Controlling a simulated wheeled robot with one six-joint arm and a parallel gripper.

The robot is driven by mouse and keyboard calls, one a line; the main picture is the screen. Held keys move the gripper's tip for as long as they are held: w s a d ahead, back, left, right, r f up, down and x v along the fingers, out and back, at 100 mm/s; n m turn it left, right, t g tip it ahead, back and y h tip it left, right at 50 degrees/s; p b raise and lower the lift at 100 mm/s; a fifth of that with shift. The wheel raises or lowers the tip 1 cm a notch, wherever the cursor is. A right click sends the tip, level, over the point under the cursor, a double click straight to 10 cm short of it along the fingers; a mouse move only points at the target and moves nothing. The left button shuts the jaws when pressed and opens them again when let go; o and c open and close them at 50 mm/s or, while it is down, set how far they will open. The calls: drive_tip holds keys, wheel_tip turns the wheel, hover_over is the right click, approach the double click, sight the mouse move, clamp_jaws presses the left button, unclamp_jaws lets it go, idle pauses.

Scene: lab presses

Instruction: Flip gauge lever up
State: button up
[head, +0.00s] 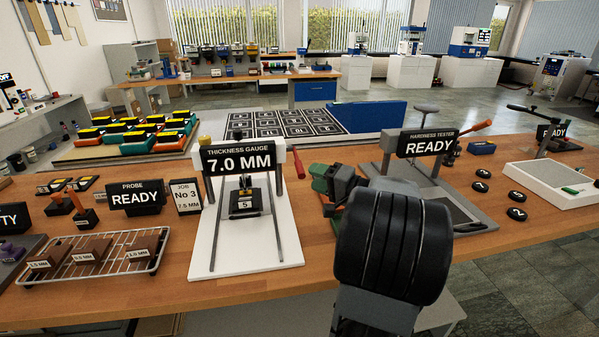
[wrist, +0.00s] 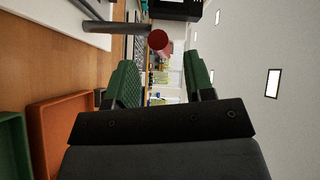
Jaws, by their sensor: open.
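The thickness gauge (head: 239,162) stands on a white base, its display reading 7.0 MM. Its lever (head: 298,163) has a red end and sits at the right side of the gauge. The wrist view shows the lever's red tip (wrist: 158,41) on a grey rod, ahead of the fingertips and roughly in line with the gap between them. My gripper (head: 319,178) has green fingers and is just right of the lever. It is open and empty, with both fingers apart in the wrist view (wrist: 162,75). No contact with the lever shows. My wrist hides part of the bench.
The hardness tester (head: 428,143) stands to the right. An orange tray (wrist: 62,130) and a green tray (wrist: 14,147) lie beneath my gripper. A wire rack (head: 92,268) with brown blocks, the probe display (head: 135,197) and the job card (head: 186,197) are left.

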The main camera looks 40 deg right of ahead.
sight(300, 172)
drive_tip(key=shift+x, duration=2.95)
clamp_jaws()
